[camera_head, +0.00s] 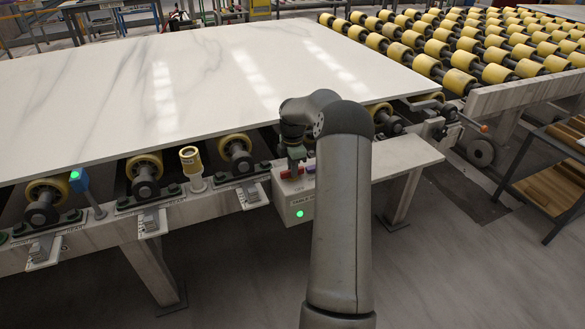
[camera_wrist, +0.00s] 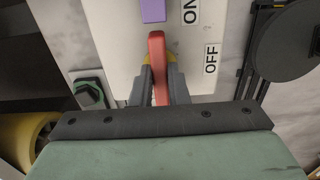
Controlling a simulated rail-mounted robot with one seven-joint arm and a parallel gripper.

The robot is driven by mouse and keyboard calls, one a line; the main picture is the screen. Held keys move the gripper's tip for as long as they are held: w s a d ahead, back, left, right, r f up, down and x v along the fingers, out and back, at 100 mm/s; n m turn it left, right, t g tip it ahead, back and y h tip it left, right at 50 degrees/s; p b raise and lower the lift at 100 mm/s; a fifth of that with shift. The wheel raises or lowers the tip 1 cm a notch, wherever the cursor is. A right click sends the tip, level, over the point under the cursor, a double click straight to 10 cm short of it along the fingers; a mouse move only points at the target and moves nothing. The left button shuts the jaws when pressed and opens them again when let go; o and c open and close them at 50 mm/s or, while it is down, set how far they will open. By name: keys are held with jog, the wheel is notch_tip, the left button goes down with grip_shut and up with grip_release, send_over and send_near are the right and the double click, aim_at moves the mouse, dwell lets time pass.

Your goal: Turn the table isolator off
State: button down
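The table isolator is a pale box (camera_head: 297,205) under the slab's front edge, with a partly hidden label and a lit green lamp (camera_head: 299,213). In the wrist view its face (camera_wrist: 118,35) carries an ON label (camera_wrist: 190,10) and an OFF label (camera_wrist: 211,57). A red handle (camera_wrist: 157,45) stands out from the face, left of the OFF label. My gripper (camera_wrist: 158,75) has its two fingers on either side of this handle, seemingly closed on it. In the head view my gripper (camera_head: 293,165) is at the box top, partly hidden by my arm.
A large white stone slab (camera_head: 200,80) lies on yellow rollers just behind the box. A purple part (camera_wrist: 152,10) is on the box beyond the handle. Floor in front is open.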

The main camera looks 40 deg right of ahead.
jog(key=shift+m, duration=0.4)
jog(key=m+p, duration=0.1)
jog(key=m, duration=0.2)
jog(key=shift+r+m, duration=0.1)
jog(key=shift+m, duration=0.3)
jog(key=m, duration=0.4)
jog(key=shift+m+p, duration=0.3)
jog(key=shift+p, duration=0.1)
jog(key=m, duration=0.4)
jog(key=shift+w, duration=0.1)
jog(key=shift+m, duration=2.5)
jog(key=c, duration=1.4)
grip_release()
notch_tip(320, 180, up, 17)
jog(key=p, duration=0.1)
jog(key=shift+r, duration=0.15)
